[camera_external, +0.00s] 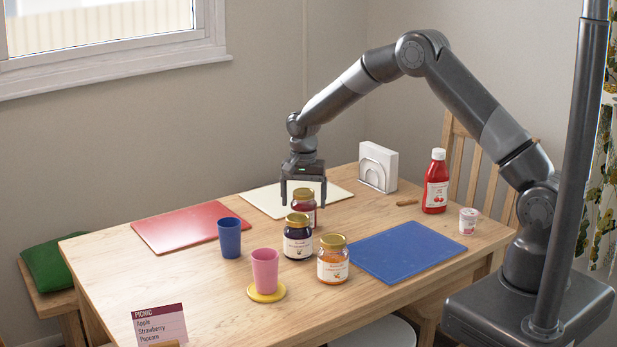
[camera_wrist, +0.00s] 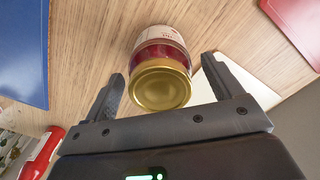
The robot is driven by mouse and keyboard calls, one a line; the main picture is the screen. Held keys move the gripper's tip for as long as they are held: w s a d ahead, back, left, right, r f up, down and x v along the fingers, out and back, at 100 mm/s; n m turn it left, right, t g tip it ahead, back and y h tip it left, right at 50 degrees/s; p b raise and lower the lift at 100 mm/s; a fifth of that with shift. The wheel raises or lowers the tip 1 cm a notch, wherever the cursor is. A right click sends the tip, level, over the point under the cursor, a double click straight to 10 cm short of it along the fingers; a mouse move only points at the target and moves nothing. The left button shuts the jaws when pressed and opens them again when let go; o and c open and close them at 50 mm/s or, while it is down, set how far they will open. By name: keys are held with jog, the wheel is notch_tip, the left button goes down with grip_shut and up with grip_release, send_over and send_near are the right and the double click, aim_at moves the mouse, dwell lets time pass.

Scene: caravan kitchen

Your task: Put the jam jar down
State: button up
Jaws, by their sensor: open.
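Below my gripper (camera_external: 303,193) stands a jam jar (camera_external: 304,211) with red contents, a pale label and a gold lid. In the wrist view the same jar (camera_wrist: 161,84) shows its lid beyond and between the fingers of my gripper (camera_wrist: 164,70), which are open with a gap on each side. The jar appears upright on the bare wooden table. A dark jar (camera_external: 298,243) and an orange jar (camera_external: 333,268), both gold-lidded, stand in front of it. The dark jar hides part of its base.
The table (camera_external: 200,285) also holds a red mat (camera_external: 180,226), a cream mat (camera_external: 262,200), a blue mat (camera_external: 407,250), a blue cup (camera_external: 230,238), a pink cup (camera_external: 265,270) on a yellow coaster (camera_external: 264,295), a ketchup bottle (camera_external: 435,185) and a napkin holder (camera_external: 378,167).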

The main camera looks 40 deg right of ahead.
notch_tip(320, 180, up, 11)
jog(key=shift+f, duration=0.1)
jog(key=s+d+r+n+t, duration=0.1)
jog(key=s+d+r+n, duration=0.1)
jog(key=s+d+r, duration=0.6)
jog(key=s+d+r+n+t, duration=0.2)
jog(key=s+d+r, duration=0.1)
jog(key=s+r, duration=0.75)
jog(key=s+d+n+t, duration=0.1)
jog(key=s+d+n, duration=0.1)
jog(key=s, duration=0.8)
jog(key=s+d+n+t, duration=0.1)
jog(key=s+d+n, duration=0.2)
jog(key=s, duration=0.8)
jog(key=shift+s+d+f+t, duration=0.15)
jog(key=shift+s+d+t, duration=0.15)
jog(key=shift+d, duration=0.2)
jog(key=shift+o, duration=0.4)
